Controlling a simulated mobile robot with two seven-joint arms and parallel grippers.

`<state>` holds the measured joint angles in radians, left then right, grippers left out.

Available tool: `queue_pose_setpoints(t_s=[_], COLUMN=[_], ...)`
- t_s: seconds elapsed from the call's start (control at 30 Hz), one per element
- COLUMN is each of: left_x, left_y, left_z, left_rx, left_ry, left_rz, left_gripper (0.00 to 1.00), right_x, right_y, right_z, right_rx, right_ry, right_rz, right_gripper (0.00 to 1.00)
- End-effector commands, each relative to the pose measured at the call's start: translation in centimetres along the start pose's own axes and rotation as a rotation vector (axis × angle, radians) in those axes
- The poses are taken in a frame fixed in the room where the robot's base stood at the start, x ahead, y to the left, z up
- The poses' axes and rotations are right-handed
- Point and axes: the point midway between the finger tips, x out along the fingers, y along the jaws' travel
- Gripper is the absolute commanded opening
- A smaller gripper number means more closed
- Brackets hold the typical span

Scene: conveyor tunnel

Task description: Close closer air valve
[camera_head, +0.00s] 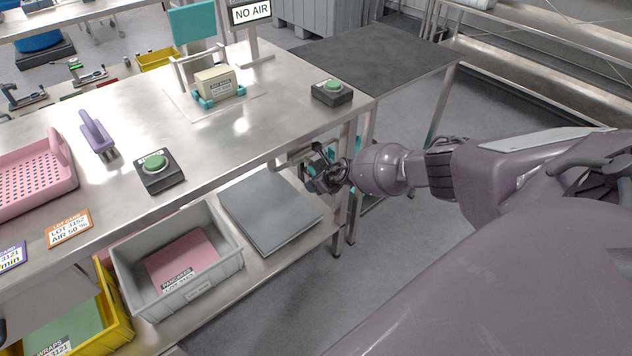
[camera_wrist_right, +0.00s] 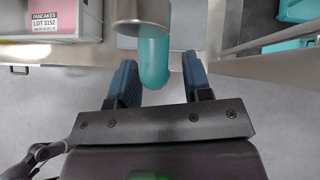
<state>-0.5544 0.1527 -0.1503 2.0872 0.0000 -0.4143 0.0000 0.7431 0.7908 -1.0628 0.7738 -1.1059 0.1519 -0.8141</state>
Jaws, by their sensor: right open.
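Under the table's right end, my right gripper (camera_head: 318,172) reaches in from the right. In the right wrist view its two blue fingers (camera_wrist_right: 160,66) are open and spread apart. A teal handle (camera_wrist_right: 153,58), which looks like the closer air valve's, hangs from a round metal part (camera_wrist_right: 141,10) and its lower end lies between the fingers in the picture. I cannot tell whether the fingers touch it. In the head view the gripper and table leg mostly hide the valve. My left gripper is not in view.
The steel table (camera_head: 225,135) edge and its leg (camera_head: 345,225) are close to my right gripper. A grey lower shelf plate (camera_head: 268,210) and a grey crate (camera_head: 125,275) sit below. More teal parts (camera_wrist_right: 298,10) show at the right wrist view's upper right.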

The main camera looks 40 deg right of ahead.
Motion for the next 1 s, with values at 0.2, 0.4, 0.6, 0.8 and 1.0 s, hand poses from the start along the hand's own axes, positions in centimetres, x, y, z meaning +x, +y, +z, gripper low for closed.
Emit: queue_pose_setpoints(t_s=[0.2,0.4,0.6,0.8,1.0], left_x=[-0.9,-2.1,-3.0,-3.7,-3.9], left_y=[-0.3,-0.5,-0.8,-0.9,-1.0], left_z=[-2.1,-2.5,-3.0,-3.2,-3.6], left_rx=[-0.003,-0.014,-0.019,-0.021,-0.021], left_ry=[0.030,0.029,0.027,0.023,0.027], left_rz=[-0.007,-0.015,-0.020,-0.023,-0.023], left_gripper=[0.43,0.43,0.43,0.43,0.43], right_x=[-3.0,-5.8,-8.4,-10.0,-10.5], right_y=[-0.1,-0.2,-0.2,-0.1,-0.1], right_z=[0.8,0.8,0.6,0.4,0.1], right_rx=[-0.002,-0.002,-0.003,-0.002,-0.001], right_ry=[-0.007,-0.008,-0.005,-0.003,0.000], right_rz=[-0.002,-0.003,-0.003,-0.002,-0.001], right_gripper=[0.45,0.45,0.45,0.45,0.45])
